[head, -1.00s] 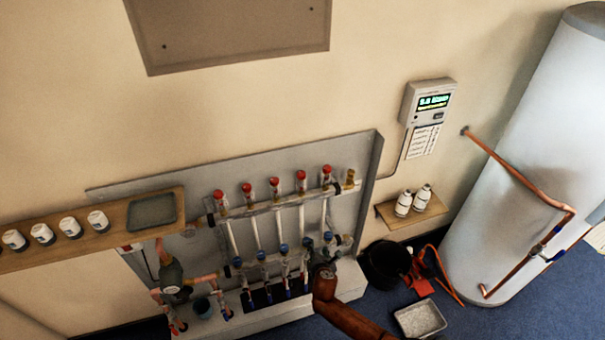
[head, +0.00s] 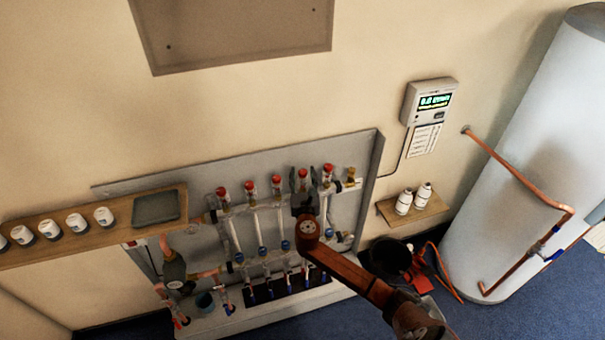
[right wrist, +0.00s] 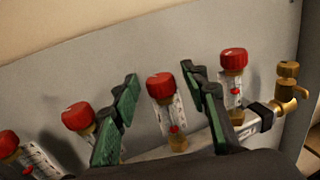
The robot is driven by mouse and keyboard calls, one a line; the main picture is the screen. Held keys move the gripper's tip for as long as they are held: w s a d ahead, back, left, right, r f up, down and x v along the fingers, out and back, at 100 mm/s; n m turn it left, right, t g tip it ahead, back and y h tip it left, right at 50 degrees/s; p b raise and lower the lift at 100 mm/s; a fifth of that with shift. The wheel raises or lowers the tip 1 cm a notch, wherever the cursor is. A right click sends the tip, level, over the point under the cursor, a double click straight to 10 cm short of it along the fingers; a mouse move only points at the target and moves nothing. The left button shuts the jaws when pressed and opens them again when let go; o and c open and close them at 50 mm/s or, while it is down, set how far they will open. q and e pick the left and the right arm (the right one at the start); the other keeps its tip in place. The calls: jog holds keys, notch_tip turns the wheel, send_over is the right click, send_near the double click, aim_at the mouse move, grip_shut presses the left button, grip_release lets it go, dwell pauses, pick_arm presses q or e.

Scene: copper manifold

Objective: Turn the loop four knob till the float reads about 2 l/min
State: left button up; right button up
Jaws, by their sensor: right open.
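The copper manifold (head: 262,207) has a row of several red-capped float gauges along its upper bar. The loop four knob, second from the right, has a red cap (head: 303,173) and also shows in the right wrist view (right wrist: 161,86). My right gripper (head: 304,195) is just below it in the head view. In the right wrist view its two green-black fingers (right wrist: 160,82) stand open, one on each side of this gauge, with visible gaps. A red float mark shows low in the clear tube; the scale is too small to read. My left gripper is not in view.
Neighbouring red knobs stand close on the left (right wrist: 77,116) and right (right wrist: 233,60). A brass end fitting (right wrist: 288,85) is at the right. Blue valves (head: 285,245) line the lower bar. A wall display (head: 432,102) hangs right of the backboard; a black bucket (head: 390,257) stands on the floor.

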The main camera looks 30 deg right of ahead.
jog(key=shift+w+d, duration=0.25)
jog(key=shift+w, duration=0.2)
jog(key=shift+c, duration=0.2)
grip_shut()
